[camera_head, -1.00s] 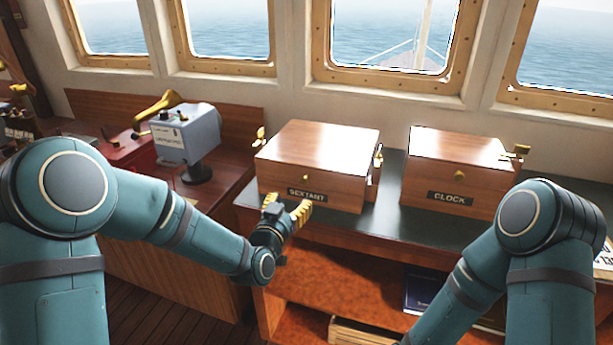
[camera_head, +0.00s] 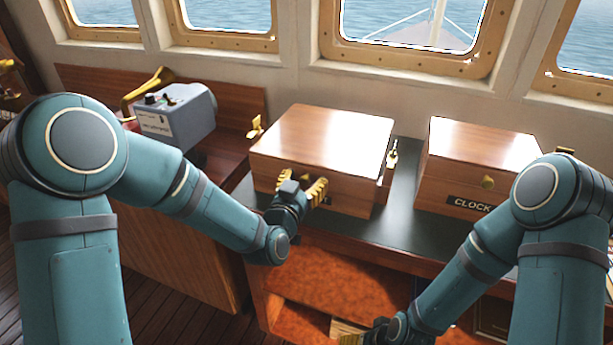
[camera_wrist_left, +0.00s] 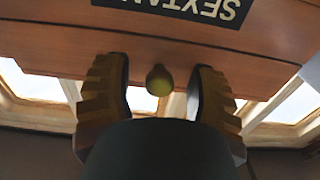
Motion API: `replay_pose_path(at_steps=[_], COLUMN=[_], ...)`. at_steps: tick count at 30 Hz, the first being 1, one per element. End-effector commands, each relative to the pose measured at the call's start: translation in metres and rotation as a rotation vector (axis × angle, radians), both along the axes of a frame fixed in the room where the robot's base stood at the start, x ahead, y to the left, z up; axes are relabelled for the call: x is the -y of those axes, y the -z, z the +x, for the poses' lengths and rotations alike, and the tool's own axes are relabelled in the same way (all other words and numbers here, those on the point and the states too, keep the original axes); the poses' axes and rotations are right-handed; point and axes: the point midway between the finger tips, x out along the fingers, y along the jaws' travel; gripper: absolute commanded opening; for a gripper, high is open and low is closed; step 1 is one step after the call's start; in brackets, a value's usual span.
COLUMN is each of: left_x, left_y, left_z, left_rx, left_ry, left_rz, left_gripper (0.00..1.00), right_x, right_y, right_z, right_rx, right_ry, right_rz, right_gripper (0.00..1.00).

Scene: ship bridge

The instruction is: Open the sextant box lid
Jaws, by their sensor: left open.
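The sextant box (camera_head: 320,140) is a brown wooden box with its lid closed, on the dark green counter top in the middle of the head view. My left gripper (camera_head: 316,187) is at its front face and hides most of its label. In the left wrist view the picture is upside down: the SEXTANT label (camera_wrist_left: 190,8) is at the top, and a round brass knob (camera_wrist_left: 159,80) sits between the two ribbed fingers (camera_wrist_left: 158,92), which are apart and show gaps to it. My right gripper (camera_head: 366,335) is low at the bottom edge, partly cut off, its fingers unclear.
The clock box (camera_head: 478,160) stands to the right on the same counter (camera_head: 400,215). A brass latch (camera_head: 392,155) is on the sextant box's right side. A grey instrument (camera_head: 172,115) stands to the left. Open shelves (camera_head: 340,280) lie below the counter.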

Motion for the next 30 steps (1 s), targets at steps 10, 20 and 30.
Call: replay_pose_path(at_steps=[10,20,30], left_x=[0.0,0.0,0.0], left_y=[0.0,0.0,-0.017], left_z=[0.0,0.0,0.006], left_rx=[0.0,-0.001,-0.037], left_ry=[0.0,0.0,0.0], left_rz=[0.0,0.0,0.01], left_gripper=[0.2,0.0,0.0], right_x=[0.0,0.0,0.0], right_y=[0.0,0.0,-0.019], right_z=[0.0,0.0,-0.003], right_rx=[0.0,0.0,-0.007], right_ry=[0.0,0.0,-0.002], right_rz=[0.0,0.0,0.001], right_gripper=[0.71,0.71,0.71])
